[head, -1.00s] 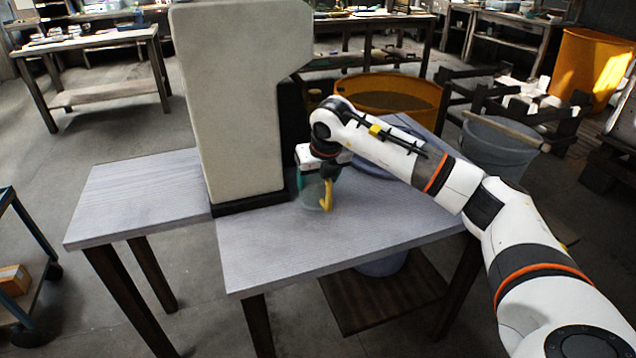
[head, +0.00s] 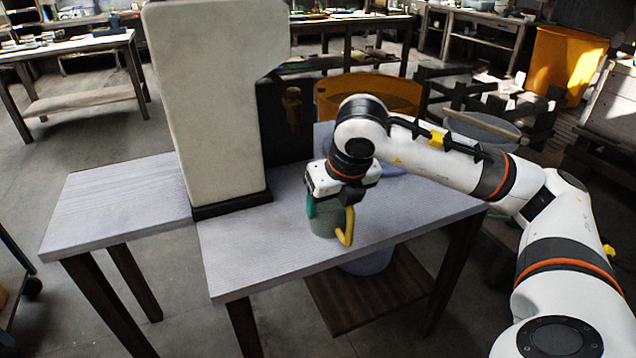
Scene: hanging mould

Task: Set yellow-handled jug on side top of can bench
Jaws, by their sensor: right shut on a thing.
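The jug (head: 325,221) is a small greenish, see-through vessel with a yellow handle (head: 347,228) on its right. My right gripper (head: 330,203) is above it, fingers pointing down, shut on it near its rim. The jug looks upright over the right part of the bench top (head: 290,250); I cannot tell whether its base touches the wood. The bench's side top (head: 115,205) extends to the left and is bare. My left gripper is out of view.
A tall beige block (head: 205,100) with a dark base stands between the side top and the main top. A dark panel (head: 285,120) is behind it. An orange tub (head: 365,90) and a grey bucket (head: 490,130) stand behind the bench. The front of the main top is clear.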

